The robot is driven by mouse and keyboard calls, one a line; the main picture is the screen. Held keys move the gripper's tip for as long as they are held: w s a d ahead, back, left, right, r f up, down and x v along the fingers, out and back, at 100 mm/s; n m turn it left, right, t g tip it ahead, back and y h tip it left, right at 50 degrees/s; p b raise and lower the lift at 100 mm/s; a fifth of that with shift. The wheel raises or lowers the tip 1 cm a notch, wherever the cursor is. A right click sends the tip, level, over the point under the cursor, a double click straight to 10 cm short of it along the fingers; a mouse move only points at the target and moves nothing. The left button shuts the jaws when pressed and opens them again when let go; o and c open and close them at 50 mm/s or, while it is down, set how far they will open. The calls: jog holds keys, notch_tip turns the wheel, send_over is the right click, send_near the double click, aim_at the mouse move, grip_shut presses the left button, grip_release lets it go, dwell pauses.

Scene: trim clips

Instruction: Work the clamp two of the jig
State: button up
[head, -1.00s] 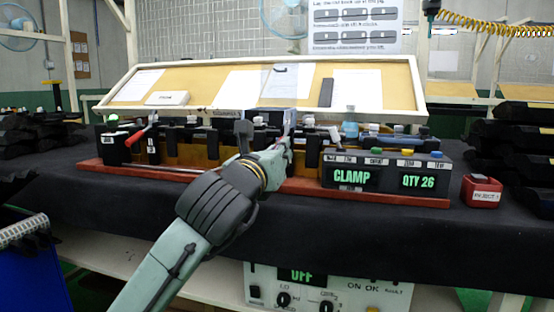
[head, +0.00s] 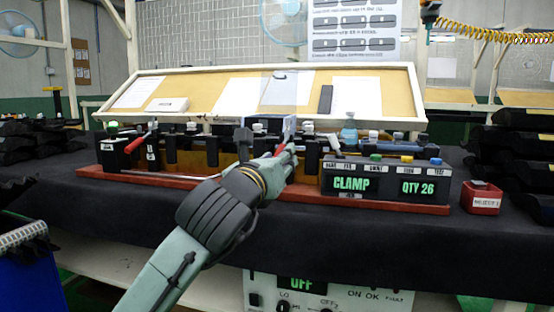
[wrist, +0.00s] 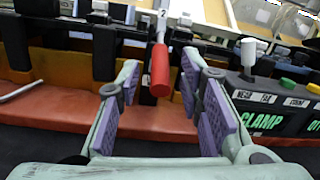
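The jig is a long dark fixture on a red base (head: 160,181), lying along the table. A clamp lever with a red grip (wrist: 160,70) stands upright in the wrist view, below a tag that seems to read 2. Its red grip shows in the head view (head: 281,148) by my fingers. My gripper (wrist: 161,88) is open, its purple-padded fingers on either side of the red grip, with gaps visible on both sides. Another red-handled clamp (head: 136,143) sits at the jig's left end. The display box (head: 386,182) reads CLAMP and QTY 26.
A red box (head: 481,198) sits right of the jig. A tilted board with papers (head: 235,95) stands behind it. Dark stacked parts flank both sides. In the wrist view, a grey knob (wrist: 248,55) on the display box rises close to the right finger.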

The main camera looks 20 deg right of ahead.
jog(key=r+v, duration=0.1)
jog(key=v, duration=1.1)
jog(key=shift+f, duration=0.45)
jog(key=shift+a, duration=0.1)
